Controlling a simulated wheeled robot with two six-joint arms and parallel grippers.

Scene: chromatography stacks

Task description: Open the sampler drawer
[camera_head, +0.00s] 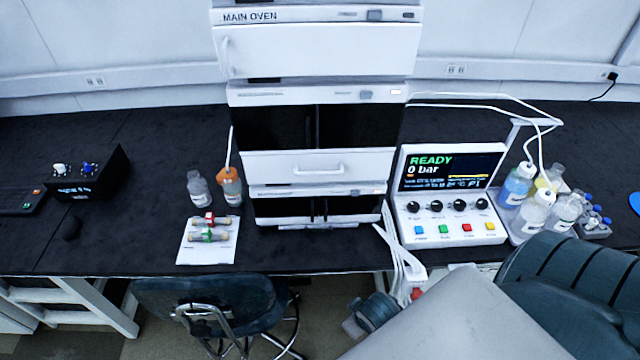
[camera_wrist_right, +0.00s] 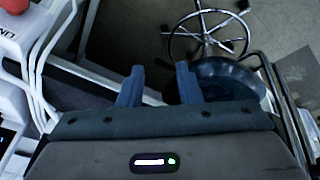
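The chromatography stack stands in the middle of the black bench in the head view. Its sampler drawer (camera_head: 275,167) is a white front with a horizontal bar handle (camera_head: 319,168), below a dark window section. The drawer front looks flush with the stack, so it appears closed. My right gripper (camera_wrist_right: 158,85) shows in the right wrist view with its two fingers apart and nothing between them. It points down toward the floor and chair, away from the handle. My right arm fills the lower right of the head view. My left gripper is not in view.
A control panel (camera_head: 450,220) reading READY, 0 bar stands right of the stack, with several bottles beyond it. A chair (camera_head: 205,300) stands at the bench's front edge.

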